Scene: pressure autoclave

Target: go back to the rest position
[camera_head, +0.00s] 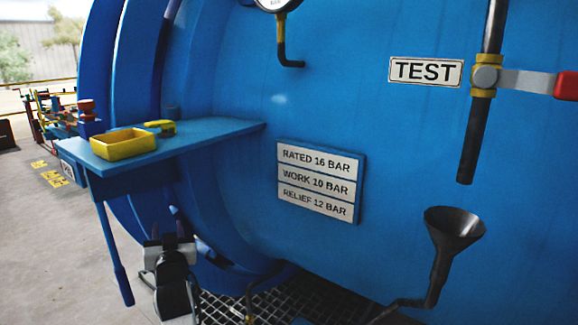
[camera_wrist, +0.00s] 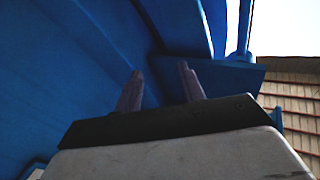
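My gripper (camera_head: 168,238) is low at the left in the head view, below the blue side shelf (camera_head: 215,132) and in front of the blue autoclave shell (camera_head: 330,115). In the wrist view its two fingers (camera_wrist: 160,72) stand apart with nothing between them. Blue surfaces of the vessel and shelf lie beyond the fingertips there. Nothing is held.
A yellow tray (camera_head: 123,143) and a small yellow object (camera_head: 160,127) lie on the shelf. A black funnel (camera_head: 453,232) and a pipe with a red-handled valve (camera_head: 487,78) are at the right. Metal grating (camera_head: 300,300) lies below. Open floor (camera_head: 35,240) is at the left.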

